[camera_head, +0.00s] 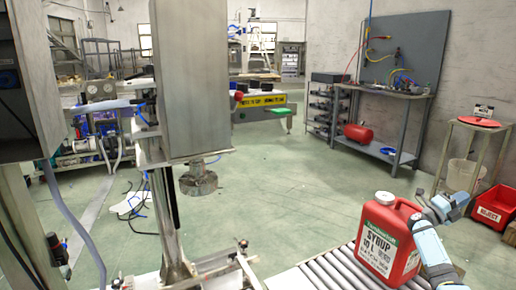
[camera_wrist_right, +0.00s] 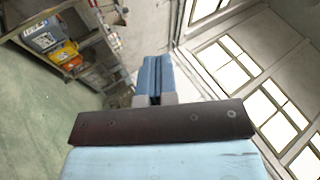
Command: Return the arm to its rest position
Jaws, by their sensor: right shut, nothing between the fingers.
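My right arm (camera_head: 432,245) rises from the bottom right in the head view. It is bent, with pale blue and grey links, beside the right side of a red syrup jug (camera_head: 379,239). Whether it touches the jug cannot be told there. In the right wrist view my right gripper (camera_wrist_right: 155,78) is shut, its blue fingers together with nothing between them. It points towards a wall with windows. My left gripper is not in view.
The jug stands upright on a roller conveyor (camera_head: 318,272). A red reject bin (camera_head: 494,207) and a small stand with a red disc (camera_head: 479,122) are at the right. A workbench (camera_head: 376,90) stands behind. The green floor in the middle is clear.

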